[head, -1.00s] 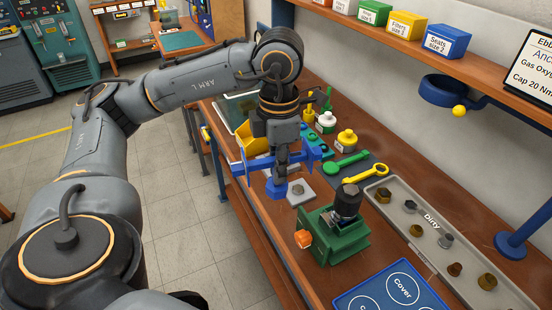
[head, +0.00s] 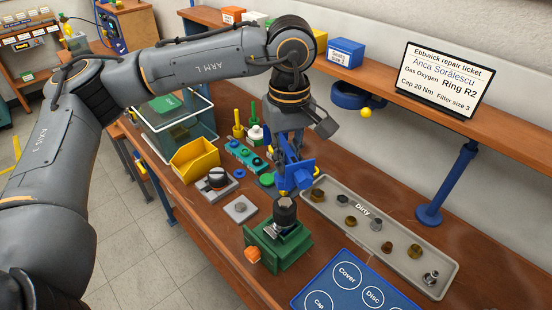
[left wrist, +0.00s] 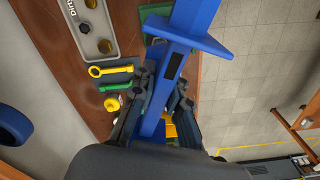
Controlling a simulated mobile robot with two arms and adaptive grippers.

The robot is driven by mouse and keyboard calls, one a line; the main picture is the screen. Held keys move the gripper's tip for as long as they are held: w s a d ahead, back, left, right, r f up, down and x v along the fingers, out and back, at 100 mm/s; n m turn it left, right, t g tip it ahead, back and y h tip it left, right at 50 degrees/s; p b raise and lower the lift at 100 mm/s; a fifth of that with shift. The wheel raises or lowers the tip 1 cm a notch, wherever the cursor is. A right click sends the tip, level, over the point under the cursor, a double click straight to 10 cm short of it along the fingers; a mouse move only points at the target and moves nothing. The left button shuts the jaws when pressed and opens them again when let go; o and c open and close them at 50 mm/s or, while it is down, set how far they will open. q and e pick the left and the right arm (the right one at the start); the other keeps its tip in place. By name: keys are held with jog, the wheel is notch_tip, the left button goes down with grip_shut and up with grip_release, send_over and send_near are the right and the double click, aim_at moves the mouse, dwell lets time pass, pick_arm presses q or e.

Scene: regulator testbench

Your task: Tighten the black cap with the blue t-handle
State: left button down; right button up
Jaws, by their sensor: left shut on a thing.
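My left gripper (head: 290,150) is shut on the blue t-handle (head: 298,172) and holds it up off the bench. In the left wrist view, the blue t-handle (left wrist: 190,38) runs between the dark fingers of the gripper (left wrist: 165,100). The black cap (head: 285,209) stands upright on the part clamped in the green vise (head: 280,246), which has an orange knob. The t-handle's lower end shows just above the cap in the head view. I cannot tell whether they touch. My right gripper is not in view.
A grey "Dirty" tray (head: 430,262) with several metal parts lies right of the vise. A blue mat (head: 335,295) with labelled circles is in front. A yellow bin (head: 196,160) and a grey plate (head: 240,209) are to the left. A shelf (head: 395,95) overhangs the back.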

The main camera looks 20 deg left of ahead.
pick_arm(q)
jog(key=shift+f+b, duration=1.1)
jog(key=shift+f, duration=1.2)
jog(key=shift+f+b, duration=0.55)
jog(key=shift+b, duration=0.15)
jog(key=shift+b, duration=0.6)
jog(key=shift+f+b, duration=0.8)
jog(key=shift+b, duration=0.55)
dwell(0.7)
dwell(0.5)
jog(key=shift+m+b, duration=0.3)
jog(key=shift+m, duration=0.4)
